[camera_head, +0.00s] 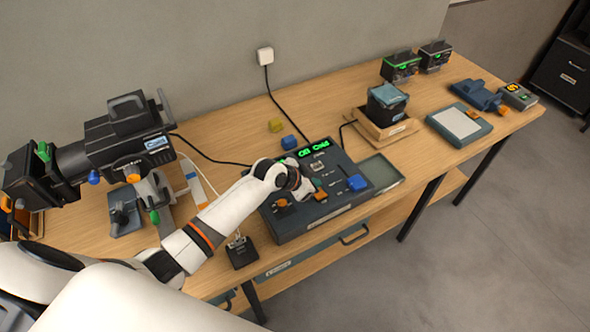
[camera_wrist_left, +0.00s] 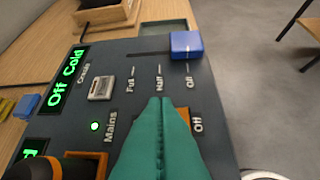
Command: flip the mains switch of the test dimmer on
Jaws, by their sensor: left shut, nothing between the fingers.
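The test dimmer (camera_head: 340,170) is a dark console on the wooden bench, its green display (camera_head: 313,149) reading "Off Cold". The display also shows in the left wrist view (camera_wrist_left: 68,76). There, the "Mains" label (camera_wrist_left: 110,127) has a lit green lamp (camera_wrist_left: 95,126) beside it. An orange switch (camera_wrist_left: 183,115), next to an "Off" label (camera_wrist_left: 197,125), is mostly hidden behind my fingers. My left gripper (camera_wrist_left: 160,101) is shut and empty, its teal fingertips over the panel by that switch; I cannot tell whether they touch it. In the head view the gripper (camera_head: 317,184) is above the console. My right gripper is not in view.
A blue fader knob (camera_wrist_left: 186,45) sits at the "Off" end of its slot. A grey tray (camera_head: 380,170) adjoins the console. A stage lamp (camera_head: 120,135) stands left. Blue (camera_head: 289,142) and yellow (camera_head: 276,126) blocks lie behind. A wooden crate (camera_head: 384,130) stands further right.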

